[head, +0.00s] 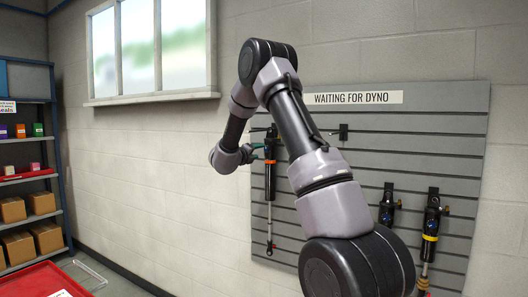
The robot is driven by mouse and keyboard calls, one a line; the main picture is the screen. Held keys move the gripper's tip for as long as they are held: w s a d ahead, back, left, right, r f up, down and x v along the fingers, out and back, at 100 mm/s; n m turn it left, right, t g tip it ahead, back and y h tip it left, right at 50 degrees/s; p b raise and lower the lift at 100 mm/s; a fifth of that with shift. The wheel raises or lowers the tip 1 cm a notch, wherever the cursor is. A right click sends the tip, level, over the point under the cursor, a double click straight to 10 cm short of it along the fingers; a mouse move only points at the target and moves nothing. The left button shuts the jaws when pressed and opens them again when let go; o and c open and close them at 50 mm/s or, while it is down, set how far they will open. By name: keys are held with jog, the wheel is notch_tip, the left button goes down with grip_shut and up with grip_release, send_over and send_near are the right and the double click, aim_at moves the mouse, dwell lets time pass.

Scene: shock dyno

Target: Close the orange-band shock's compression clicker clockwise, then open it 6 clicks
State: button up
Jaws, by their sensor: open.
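A black shock (269,190) hangs at the left of the grey slatted wall board, with its shaft and lower eye pointing down. My gripper (257,149) is open beside the upper end of this shock, at the far end of my arm. The fingers are tiny in this view, and I cannot tell whether they touch the shock. The compression clicker cannot be made out.
A yellow-band shock (430,238) and another dark shock (388,205) hang at the board's right, the latter partly behind my arm. An empty hook (343,132) is under the WAITING FOR DYNO sign (353,98). Shelves (30,158) and a red surface (42,281) are at left.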

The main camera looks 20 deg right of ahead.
aim_at(266, 149)
jog(key=x, duration=0.6)
grip_shut()
